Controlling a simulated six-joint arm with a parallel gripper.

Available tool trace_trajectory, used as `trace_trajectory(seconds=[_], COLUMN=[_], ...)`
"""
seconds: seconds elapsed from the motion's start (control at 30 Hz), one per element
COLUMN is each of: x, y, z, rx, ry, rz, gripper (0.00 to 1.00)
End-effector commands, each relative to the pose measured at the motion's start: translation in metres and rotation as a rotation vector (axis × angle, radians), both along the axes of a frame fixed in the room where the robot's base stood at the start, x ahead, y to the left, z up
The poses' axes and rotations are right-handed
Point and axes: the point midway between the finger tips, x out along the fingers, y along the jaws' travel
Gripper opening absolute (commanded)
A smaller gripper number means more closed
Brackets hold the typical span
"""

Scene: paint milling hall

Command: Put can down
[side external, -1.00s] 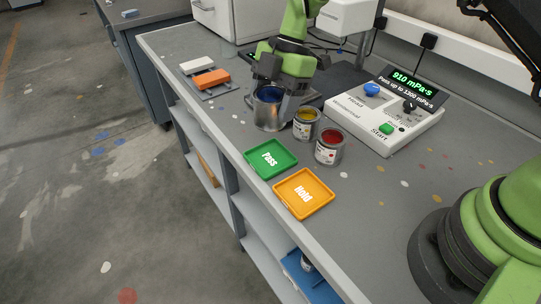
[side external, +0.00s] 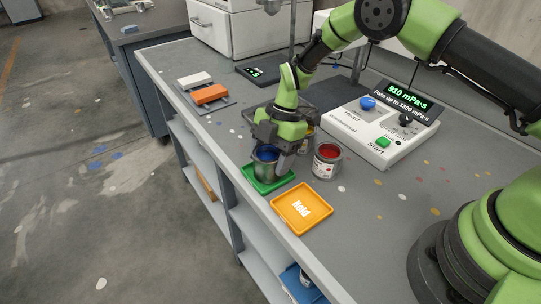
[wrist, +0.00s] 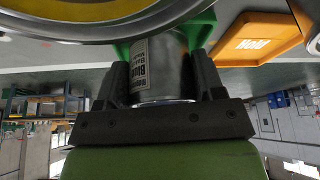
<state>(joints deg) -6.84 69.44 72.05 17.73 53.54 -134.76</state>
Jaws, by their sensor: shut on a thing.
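A metal can with blue paint (side external: 266,155) is upright at the green Pass tray (side external: 256,183) in the side view. My gripper (side external: 277,160) is shut on this can, with a finger on its side. In the wrist view the can (wrist: 158,65) sits between my two fingers (wrist: 160,85), its label partly visible. The green tray shows behind it (wrist: 203,30). I cannot tell whether the can's base touches the tray. The orange Hold tray (side external: 302,208) is empty beside the green one. The meter display (side external: 398,91) reads 910 mPa·s, pass up to 1300.
An open can of red paint (side external: 327,160) stands close to the right of my gripper. A yellow-paint can (side external: 308,135) is mostly hidden behind my gripper. The white meter box (side external: 375,135) is farther right. White and orange blocks (side external: 210,94) lie at the back left. The bench's front edge is close.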

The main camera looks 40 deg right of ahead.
Motion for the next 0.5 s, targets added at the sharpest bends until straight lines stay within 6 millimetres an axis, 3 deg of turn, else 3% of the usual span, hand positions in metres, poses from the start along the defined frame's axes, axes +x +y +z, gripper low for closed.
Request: trace_trajectory(seconds=[0.07,0.1,0.17,0.5], x=[-0.0001,-0.0002,-0.0002,0.0002], y=[0.0000,0.0000,0.0000,0.0001], z=[-0.0027,-0.0022,-0.0022,0.0015], rx=[0.000,0.000,0.000,0.000], ry=[0.001,0.001,0.001,-0.001], rz=[0.000,0.000,0.000,0.000], gripper=[0.30,0.71,0.85,0.88])
